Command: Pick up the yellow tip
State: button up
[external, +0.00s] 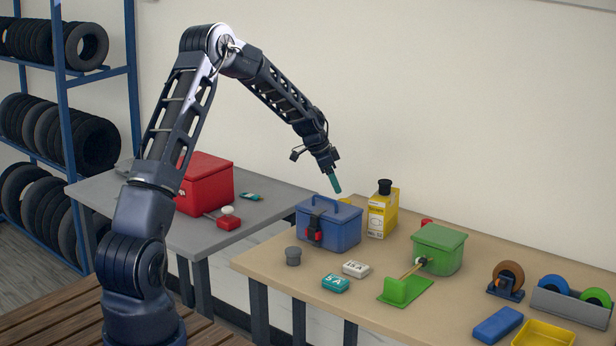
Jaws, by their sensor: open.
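My gripper (335,182) hangs from the arm above the back of the blue toolbox (330,229), pointing down, with teal at its end. It is open, and I see nothing held in it. I cannot single out the yellow tip for sure. A small patch of yellow (345,201) shows just behind the blue toolbox, below my gripper; the toolbox hides most of it. A thin yellowish rod (411,270) leans between a green stand (402,291) and the green box (437,249), to the right of my gripper.
A yellow and white bottle (382,213) with a black cap stands right of the toolbox. A grey cup (293,256), a teal block (335,284) and a white block (356,269) lie in front. Tape rolls (508,276) and a yellow tray (543,335) are at right. A red box (206,184) stands left.

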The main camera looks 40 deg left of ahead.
jog(key=shift+x, duration=4.35)
jog(key=c, duration=1.1)
